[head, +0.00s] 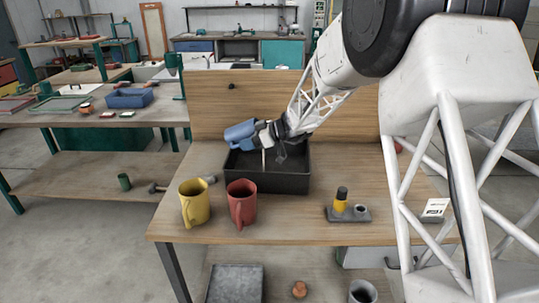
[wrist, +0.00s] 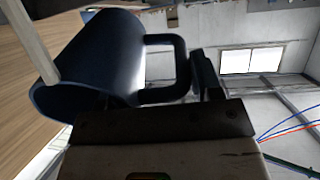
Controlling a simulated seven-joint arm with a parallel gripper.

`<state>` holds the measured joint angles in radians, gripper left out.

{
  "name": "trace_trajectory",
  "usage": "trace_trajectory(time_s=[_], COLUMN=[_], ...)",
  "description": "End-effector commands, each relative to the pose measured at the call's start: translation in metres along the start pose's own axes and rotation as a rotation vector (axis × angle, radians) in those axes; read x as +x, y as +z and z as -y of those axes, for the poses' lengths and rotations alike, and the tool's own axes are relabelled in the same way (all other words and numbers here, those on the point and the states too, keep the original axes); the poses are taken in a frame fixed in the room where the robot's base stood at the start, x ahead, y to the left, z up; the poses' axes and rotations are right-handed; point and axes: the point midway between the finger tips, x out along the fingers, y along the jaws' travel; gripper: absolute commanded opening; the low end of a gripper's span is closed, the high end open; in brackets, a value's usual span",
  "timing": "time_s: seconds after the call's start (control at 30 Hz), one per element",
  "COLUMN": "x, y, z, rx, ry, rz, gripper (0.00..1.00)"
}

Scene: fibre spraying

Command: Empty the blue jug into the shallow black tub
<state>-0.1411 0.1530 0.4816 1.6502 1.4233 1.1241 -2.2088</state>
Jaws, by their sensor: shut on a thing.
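The blue jug (head: 240,132) is tipped on its side above the left part of the shallow black tub (head: 285,183). My gripper (head: 276,131) is shut on the jug's handle, to the right of its body. The jug fills the upper left of the wrist view (wrist: 100,62), its handle running to my gripper (wrist: 205,75). A thin pale strip shows below the jug over the tub, and also by the jug's rim in the wrist view; it looks like a pouring stream, but I cannot be sure. The jug's inside is hidden.
A yellow mug (head: 194,204) and a red mug (head: 242,203) stand in front of the tub. A small dark tray with a yellow and black item (head: 341,201) sits to the right. A wooden back panel (head: 230,92) rises behind the tub.

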Motion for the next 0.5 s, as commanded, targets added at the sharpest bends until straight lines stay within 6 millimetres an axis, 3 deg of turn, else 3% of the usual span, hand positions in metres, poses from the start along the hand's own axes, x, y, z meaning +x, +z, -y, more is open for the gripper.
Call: trace_trajectory(time_s=[0.5], x=[-0.0006], y=[0.0029], z=[-0.0002], rx=[0.001], ry=[0.000], rz=[-0.057], gripper=[0.14])
